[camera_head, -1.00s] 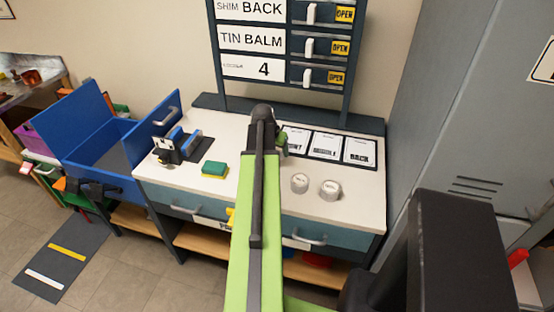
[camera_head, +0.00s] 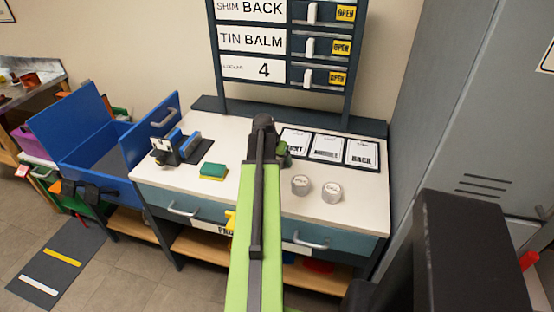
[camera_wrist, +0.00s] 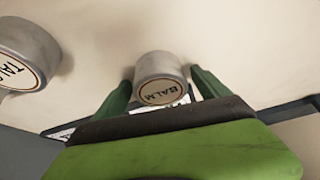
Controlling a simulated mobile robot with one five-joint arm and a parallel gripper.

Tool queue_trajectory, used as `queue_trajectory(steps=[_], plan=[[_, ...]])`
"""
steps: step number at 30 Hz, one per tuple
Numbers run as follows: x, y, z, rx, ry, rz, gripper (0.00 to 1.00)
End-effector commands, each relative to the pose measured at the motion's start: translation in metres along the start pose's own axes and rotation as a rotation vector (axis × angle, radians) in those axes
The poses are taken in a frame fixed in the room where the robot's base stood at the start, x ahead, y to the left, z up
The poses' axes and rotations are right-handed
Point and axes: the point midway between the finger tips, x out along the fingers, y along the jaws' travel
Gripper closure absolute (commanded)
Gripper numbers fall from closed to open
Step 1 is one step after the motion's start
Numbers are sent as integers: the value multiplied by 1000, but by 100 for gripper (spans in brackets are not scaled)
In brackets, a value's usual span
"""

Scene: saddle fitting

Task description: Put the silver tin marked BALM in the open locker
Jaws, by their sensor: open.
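The silver tin marked BALM (camera_wrist: 160,72) stands between the two green fingers of my gripper (camera_wrist: 162,90) in the wrist view. The fingers are open, one on each side, and a gap shows at both sides. In the head view I take it to be the left one of two silver tins (camera_head: 300,186) on the white worktop; the lettering is too small there. My gripper (camera_head: 284,153) shows partly behind my arm, just beyond this tin. A grey locker (camera_head: 460,130) stands at the right.
A second silver tin (camera_wrist: 22,55), marked TALC, stands beside it. Cards (camera_head: 327,147) lie at the back of the worktop (camera_head: 235,200). A green and yellow sponge (camera_head: 213,172) and a black holder (camera_head: 183,150) sit left. A board above reads TIN BALM (camera_head: 252,40) and 4.

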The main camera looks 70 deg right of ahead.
Motion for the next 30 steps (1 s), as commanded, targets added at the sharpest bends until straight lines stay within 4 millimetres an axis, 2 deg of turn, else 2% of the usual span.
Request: queue_trajectory(steps=[5,8,11,18,22,25,30], plan=[[-5,0,-2,0,0,0,15],[-16,1,-3,0,0,0,15],[-35,1,-4,-1,0,0,15],[-94,1,-5,0,0,0,15],[-118,2,-4,0,0,1,15],[-125,1,-3,0,0,1,15],[-123,1,-2,1,0,1,15]])
